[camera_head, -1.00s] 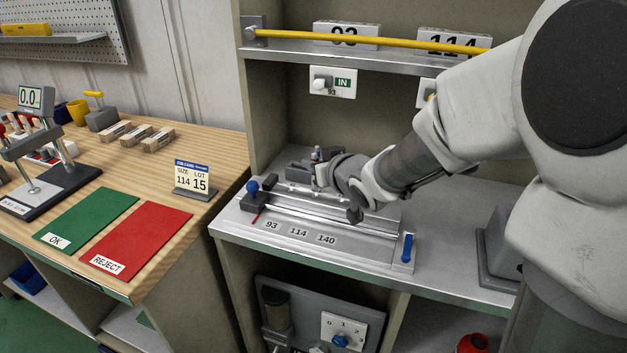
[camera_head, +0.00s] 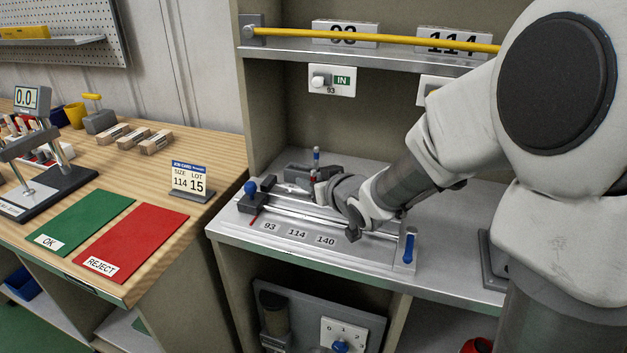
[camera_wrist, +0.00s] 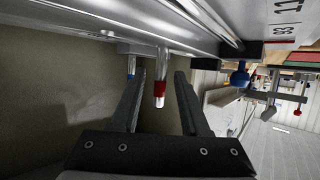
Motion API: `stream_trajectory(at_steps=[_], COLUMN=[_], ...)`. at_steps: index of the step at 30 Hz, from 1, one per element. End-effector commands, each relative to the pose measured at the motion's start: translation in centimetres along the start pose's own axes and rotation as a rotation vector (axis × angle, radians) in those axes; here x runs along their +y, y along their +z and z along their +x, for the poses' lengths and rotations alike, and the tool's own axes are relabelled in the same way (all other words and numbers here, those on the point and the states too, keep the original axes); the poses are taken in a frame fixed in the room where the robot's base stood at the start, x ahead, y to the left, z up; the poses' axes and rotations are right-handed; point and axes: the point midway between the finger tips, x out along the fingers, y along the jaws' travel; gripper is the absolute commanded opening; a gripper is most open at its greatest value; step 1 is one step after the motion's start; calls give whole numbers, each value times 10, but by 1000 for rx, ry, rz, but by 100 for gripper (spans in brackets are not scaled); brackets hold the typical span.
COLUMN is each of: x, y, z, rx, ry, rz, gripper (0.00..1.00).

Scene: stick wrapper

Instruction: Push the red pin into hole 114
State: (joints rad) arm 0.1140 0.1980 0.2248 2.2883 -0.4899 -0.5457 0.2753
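In the wrist view, a metal pin with a red band (camera_wrist: 160,88) stands between the two fingers of my gripper (camera_wrist: 160,74). Clear gaps show on both sides, so the fingers are open around it and do not appear to grip it. In the head view, the red pin (camera_head: 313,175) shows just beside my gripper, which is mostly hidden by my wrist. The labels 93, 114 (camera_head: 297,233) and 140 lie along the front of the metal fixture (camera_head: 340,250). The holes themselves cannot be made out.
A blue-banded pin (camera_wrist: 131,66) stands close by, beyond the left finger. A blue ball knob (camera_head: 251,188) is at the fixture's left end and a blue handle (camera_head: 408,247) at its right. A yellow bar (camera_head: 400,40) crosses above. The wooden bench (camera_head: 215,165) stands left.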

Motion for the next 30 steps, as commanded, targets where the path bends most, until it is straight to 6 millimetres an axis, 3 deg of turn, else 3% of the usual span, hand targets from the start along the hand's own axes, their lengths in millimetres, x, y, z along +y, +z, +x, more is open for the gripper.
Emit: stream_trajectory(at_steps=[9,22,30], x=[0,1,0], y=[-6,-7,-3], z=[-5,-95,-115], rx=[0,1,3], ry=[1,4,0], rz=[0,-1,-3], gripper=[45,45,45])
